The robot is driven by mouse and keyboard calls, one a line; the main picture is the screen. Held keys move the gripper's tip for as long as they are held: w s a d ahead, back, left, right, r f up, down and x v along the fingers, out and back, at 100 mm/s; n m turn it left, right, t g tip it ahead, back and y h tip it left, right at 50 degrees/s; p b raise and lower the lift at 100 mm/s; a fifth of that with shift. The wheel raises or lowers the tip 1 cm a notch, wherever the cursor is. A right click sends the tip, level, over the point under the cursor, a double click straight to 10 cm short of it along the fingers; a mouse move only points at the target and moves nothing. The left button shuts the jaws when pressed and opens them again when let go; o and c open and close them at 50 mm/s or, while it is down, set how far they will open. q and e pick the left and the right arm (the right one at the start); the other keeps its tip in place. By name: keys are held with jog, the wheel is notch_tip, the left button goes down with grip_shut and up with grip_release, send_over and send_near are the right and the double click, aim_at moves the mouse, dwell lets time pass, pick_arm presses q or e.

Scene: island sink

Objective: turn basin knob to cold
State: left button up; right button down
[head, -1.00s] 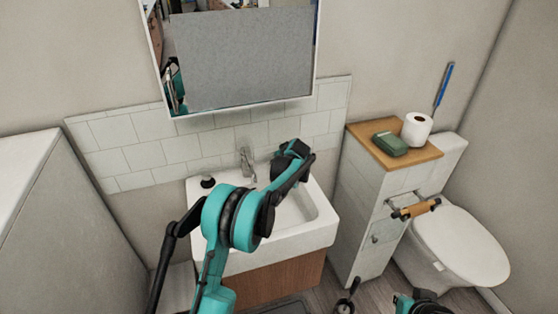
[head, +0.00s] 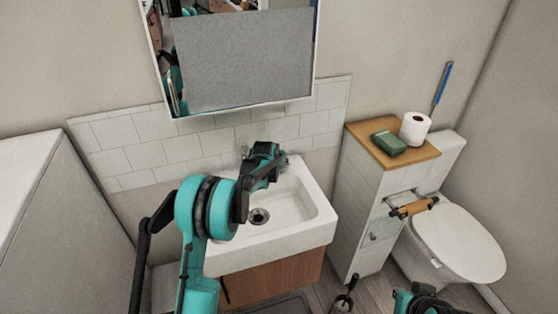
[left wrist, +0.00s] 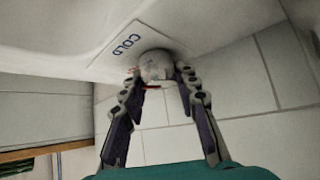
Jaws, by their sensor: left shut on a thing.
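A mirror cabinet (head: 245,60) hangs above the tiled backsplash (head: 150,155). At right, a narrow cabinet (head: 362,215) holds a green box (head: 388,142) and a toilet roll (head: 415,129) beside the toilet (head: 455,240). The basin bowl is empty.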

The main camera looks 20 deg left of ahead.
dwell(0.4)
pick_arm(q)
jog(key=o, duration=1.2)
jog(key=shift+r, duration=0.1)
notch_tip(320, 180, up, 10)
jog(key=shift+f, duration=0.15)
